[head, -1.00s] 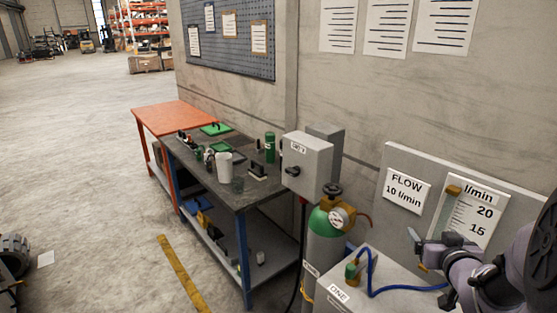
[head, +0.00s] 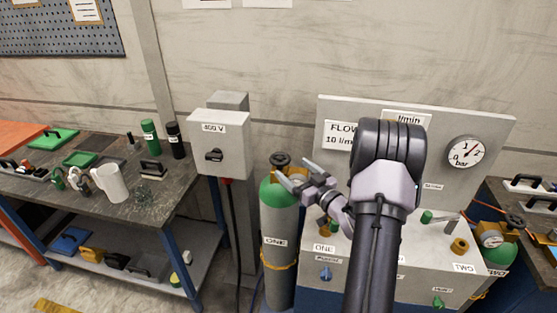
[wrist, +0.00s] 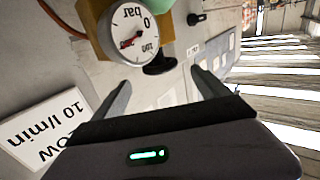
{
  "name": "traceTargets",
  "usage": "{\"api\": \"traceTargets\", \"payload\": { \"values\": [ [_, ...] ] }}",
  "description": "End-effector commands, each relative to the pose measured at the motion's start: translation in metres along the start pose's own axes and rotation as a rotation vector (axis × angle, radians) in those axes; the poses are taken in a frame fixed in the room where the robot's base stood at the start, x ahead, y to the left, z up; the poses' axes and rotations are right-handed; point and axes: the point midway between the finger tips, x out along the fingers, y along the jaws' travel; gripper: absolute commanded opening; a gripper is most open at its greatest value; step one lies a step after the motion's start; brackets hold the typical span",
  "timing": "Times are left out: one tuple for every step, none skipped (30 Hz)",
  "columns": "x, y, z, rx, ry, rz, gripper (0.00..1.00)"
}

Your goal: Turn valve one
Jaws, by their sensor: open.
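Valve one appears as a dark handwheel (head: 280,159) on top of the green-and-grey cylinder marked ONE (head: 279,218). My gripper (head: 296,172) is open, with its fingers just right of the handwheel in the head view. In the wrist view a dark knob (wrist: 160,64), apparently this handwheel, shows between and beyond the fingertips (wrist: 162,77). A gap shows on both sides of it, and I see no contact. A round bar gauge (wrist: 131,32) on a brass block (wrist: 183,30) is beside the knob. In the head view my gripper hides that gauge.
A grey 400 V switch box (head: 219,143) stands close left of the cylinder. The flow panel (head: 490,125) and the console (head: 400,285) are at right, partly behind my arm. A second cylinder marked TWO (head: 497,254) is at far right. A cluttered workbench (head: 190,180) is at left.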

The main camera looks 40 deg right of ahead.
Motion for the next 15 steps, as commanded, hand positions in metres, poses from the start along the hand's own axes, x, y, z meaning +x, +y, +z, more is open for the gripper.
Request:
{"api": "traceTargets", "payload": {
  "values": [
    [0.014, -0.001, 0.001, -0.001, 0.001, -0.003, 0.86],
    [0.022, -0.001, 0.0, -0.001, 0.002, -0.002, 0.86],
    [0.032, -0.001, 0.001, -0.002, 0.001, -0.002, 0.86],
    [0.039, -0.001, 0.001, -0.001, 0.0, -0.001, 0.86],
    [0.046, -0.001, 0.0, -0.002, 0.001, -0.002, 0.86],
    [0.053, -0.001, 0.0, -0.001, 0.001, 0.0, 0.86],
    [0.058, 0.0, 0.0, -0.002, 0.001, -0.001, 0.86],
    [0.062, 0.0, 0.001, -0.001, 0.0, 0.0, 0.86],
    [0.067, 0.0, 0.001, -0.001, 0.0, 0.001, 0.86],
    [0.07, 0.0, 0.001, -0.001, 0.0, 0.001, 0.86],
    [0.072, 0.0, 0.0, -0.001, 0.0, 0.001, 0.86],
    [0.074, 0.0, 0.0, -0.001, 0.0, 0.001, 0.86],
    [0.075, 0.0, 0.0, -0.001, 0.0, 0.002, 0.86],
    [0.076, 0.0, 0.0, 0.0, -0.001, 0.002, 0.86],
    [0.077, 0.0, 0.0, 0.0, -0.001, 0.002, 0.86]
  ]
}}
